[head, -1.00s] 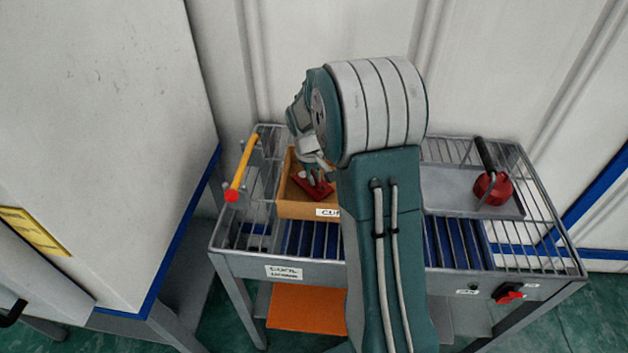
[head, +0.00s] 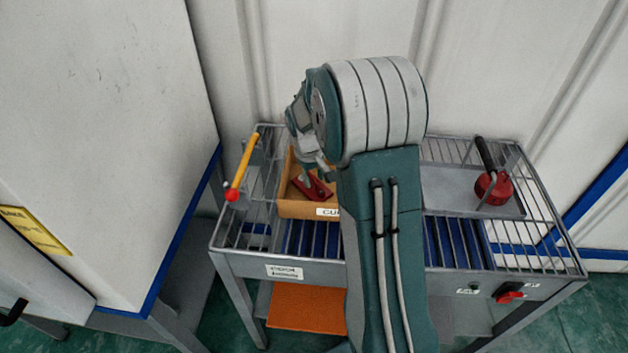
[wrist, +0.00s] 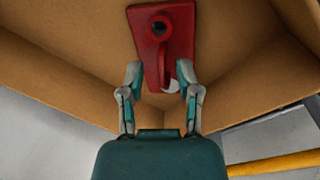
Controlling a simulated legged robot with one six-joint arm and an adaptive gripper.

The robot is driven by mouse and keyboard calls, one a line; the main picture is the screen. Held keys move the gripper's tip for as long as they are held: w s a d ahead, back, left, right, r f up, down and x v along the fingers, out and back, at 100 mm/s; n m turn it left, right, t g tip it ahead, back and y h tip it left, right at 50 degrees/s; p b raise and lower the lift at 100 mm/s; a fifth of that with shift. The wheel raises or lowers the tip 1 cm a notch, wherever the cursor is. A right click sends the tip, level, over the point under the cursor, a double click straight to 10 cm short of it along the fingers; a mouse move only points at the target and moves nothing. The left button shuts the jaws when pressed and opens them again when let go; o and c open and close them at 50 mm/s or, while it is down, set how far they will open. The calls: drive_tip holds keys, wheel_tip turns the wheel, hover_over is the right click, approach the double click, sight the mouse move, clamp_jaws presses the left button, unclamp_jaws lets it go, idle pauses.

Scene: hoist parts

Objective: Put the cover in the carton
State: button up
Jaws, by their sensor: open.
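The cover, a red plate-like part with a round dark-centred boss and a raised rib (head: 313,188), lies inside the carton (head: 296,210), an open tan box with a white label. In the wrist view the cover (wrist: 177,42) rests against the carton's inner surface (wrist: 75,65). My gripper (wrist: 160,74) is open, with its two fingers apart on either side of the rib's near end. In the head view my gripper (head: 313,172) is just above the cover. My arm hides the carton's right part.
The carton stands on a grey wire-topped cart (head: 240,262). A yellow bar with a red end (head: 243,168) is left of the carton. On the right, a red part with a black handle (head: 493,187) sits on a grey tray (head: 445,190). A white cabinet (head: 100,130) stands left.

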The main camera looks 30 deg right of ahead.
sight(309, 190)
wheel_tip(309, 190, up, 11)
drive_tip(key=a, duration=0.2)
drive_tip(key=s+a+r+t, duration=0.3)
drive_tip(key=s+a+r, duration=0.45)
drive_tip(key=s, duration=0.45)
drive_tip(key=s+a+m+t+y, duration=0.1)
drive_tip(key=s+a, duration=0.3)
drive_tip(key=s, duration=0.9)
drive_tip(key=shift+a+r+t, duration=0.2)
drive_tip(key=shift+a+t, duration=0.2)
drive_tip(key=shift+t, duration=0.4)
